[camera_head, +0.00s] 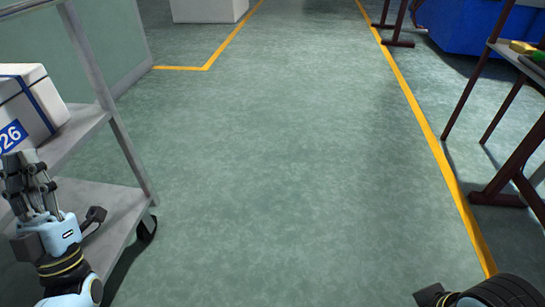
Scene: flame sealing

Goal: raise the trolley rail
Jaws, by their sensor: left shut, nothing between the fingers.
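A grey metal trolley (118,207) stands at the left edge, with two shelves and a slanted corner post (103,90). A raised rail cannot be made out; the trolley's top and left side are cut off by the frame. My left gripper (24,163) is in front of the trolley's shelves, its dark fingers pointing up, shut and empty. It overlaps the shelf in the picture; contact cannot be told. Only a dark part of my right arm shows at the bottom right corner; its fingers are not visible.
A white box with a blue strap and label (30,104) sits on the upper shelf. A dark red-legged table (514,165) stands at right, with a blue bin (470,25) behind. A white block (208,10) is far back. The green floor between the yellow lines is clear.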

